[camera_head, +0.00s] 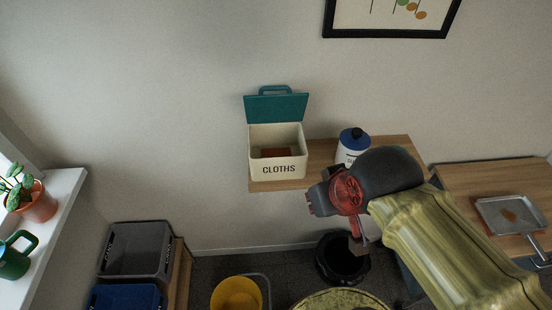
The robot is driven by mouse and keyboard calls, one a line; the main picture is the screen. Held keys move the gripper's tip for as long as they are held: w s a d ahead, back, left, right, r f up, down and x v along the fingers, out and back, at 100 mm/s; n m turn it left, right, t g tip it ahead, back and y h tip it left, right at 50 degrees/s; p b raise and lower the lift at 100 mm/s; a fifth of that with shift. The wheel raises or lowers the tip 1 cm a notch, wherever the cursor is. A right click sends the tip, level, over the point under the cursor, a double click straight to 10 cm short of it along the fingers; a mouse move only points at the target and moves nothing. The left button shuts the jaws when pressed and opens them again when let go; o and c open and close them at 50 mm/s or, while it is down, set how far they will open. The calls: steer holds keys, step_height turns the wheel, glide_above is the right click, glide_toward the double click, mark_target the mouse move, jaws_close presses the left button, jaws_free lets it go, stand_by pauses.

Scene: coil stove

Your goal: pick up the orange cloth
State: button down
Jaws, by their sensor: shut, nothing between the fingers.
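The orange cloth (276,153) shows as a small orange-brown patch inside an open cream box (278,169) marked CLOTHS. The box's front wall hides the cloth's lower part. The box's teal lid (275,108) stands raised at the back. The box sits at the left end of a wooden shelf (318,161). My gripper (359,246) is shut and empty, pointing down to the right of the box and nearer to me. It is apart from the box and the cloth.
A white jar with a blue lid (354,143) stands on the shelf to the right of the box, behind my arm. A black bin (341,262) and a yellow bucket (236,294) are below. A metal pan (509,214) lies on the right counter. Wall left of the box is clear.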

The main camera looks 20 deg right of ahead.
mark_target(277, 156)
steer(key=c, duration=2.6)
jaws_free()
